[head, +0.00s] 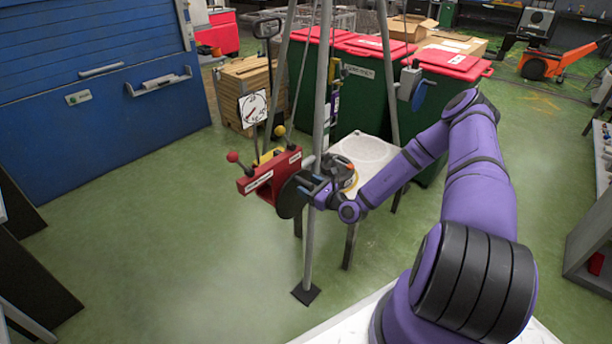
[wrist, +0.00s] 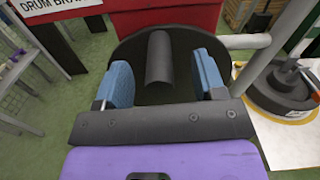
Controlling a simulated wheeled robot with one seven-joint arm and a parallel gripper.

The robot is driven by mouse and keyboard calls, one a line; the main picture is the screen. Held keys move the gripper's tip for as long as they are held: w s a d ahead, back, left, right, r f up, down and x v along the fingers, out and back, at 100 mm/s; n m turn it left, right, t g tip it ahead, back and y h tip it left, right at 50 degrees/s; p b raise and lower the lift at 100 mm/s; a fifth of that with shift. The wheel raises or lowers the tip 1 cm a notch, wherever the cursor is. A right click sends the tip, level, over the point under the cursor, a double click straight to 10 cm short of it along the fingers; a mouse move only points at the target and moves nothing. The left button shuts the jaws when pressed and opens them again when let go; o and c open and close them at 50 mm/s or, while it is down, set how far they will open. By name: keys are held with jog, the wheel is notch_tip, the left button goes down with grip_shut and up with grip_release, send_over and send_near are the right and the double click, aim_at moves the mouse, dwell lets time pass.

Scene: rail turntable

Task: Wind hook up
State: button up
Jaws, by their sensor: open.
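A red winch box (head: 270,176) with white labels sits on the tripod leg in the head view. A black disc (head: 291,195) is on its near side. In the wrist view, a dark cylindrical handle (wrist: 160,57) stands out from the black disc (wrist: 133,52). My gripper (head: 303,190) is at the disc. Its blue pads (wrist: 163,80) are open on either side of the handle, with gaps showing; I cannot tell if the handle reaches fully between them. I cannot clearly make out the hook.
A pale table (head: 372,150) stands behind the tripod leg (head: 312,235), with a dark round weight (head: 341,168) on it. A dial (head: 253,108) hangs at left. A blue wheel (head: 419,96) is on the right leg. Green bins (head: 352,100) stand behind. The green floor at front left is clear.

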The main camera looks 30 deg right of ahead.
jog(key=v, duration=0.7)
dwell(0.5)
dwell(0.4)
jog(key=shift+w+a+r, duration=0.1)
jog(key=shift+a+r, duration=0.05)
jog(key=shift+r, duration=0.15)
jog(key=s+a+r+n+g+y, duration=0.25)
jog(key=a+r+n+g, duration=0.2)
jog(key=r+n, duration=0.35)
jog(key=s+a+r+n+g+y, duration=0.1)
jog(key=s+a+r+n+g, duration=0.25)
jog(key=r+n+g, duration=0.45)
jog(key=s+a+r+n+g+y, duration=0.2)
jog(key=a+r+n+g, duration=0.3)
jog(key=r, duration=0.6)
jog(key=s+d+r+n+t+h, duration=0.1)
jog(key=s+r+n+t+h, duration=0.4)
jog(key=s+r, duration=1.6)
jog(key=shift+s+d+n+t+h, duration=0.15)
jog(key=shift+s+n+t+h, duration=0.25)
jog(key=shift+n+h, duration=2.55)
jog(key=shift+f+m+h, duration=0.1)
jog(key=shift+m+h, duration=0.3)
jog(key=shift+m, duration=0.05)
